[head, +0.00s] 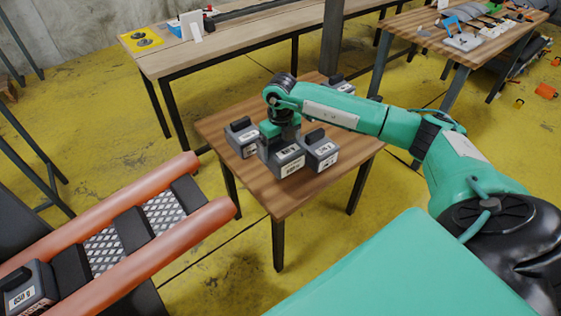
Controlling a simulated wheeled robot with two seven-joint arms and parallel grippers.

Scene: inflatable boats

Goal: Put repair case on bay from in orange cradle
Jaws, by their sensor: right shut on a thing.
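The orange cradle (135,262) has two orange tubes with black cross blocks and metal mesh between them, at the lower left. A dark grey case (28,287) with a white label sits at its near end, cut by the picture edge. My right gripper (281,137) points down over the small wooden table, shut on a dark grey labelled case (287,163). I cannot tell if that case touches the tabletop. Similar cases stand close by, one at left (243,137) and one at right (322,152). Nothing visible is clearly marked as the bay. My left gripper is out of view.
Another case (341,84) stands at the back of the small wooden table (275,198), partly behind my right arm. The table's front part is bare. A long bench (240,44) stands behind, and a cluttered table (455,40) at the back right. Yellow floor separates cradle and table.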

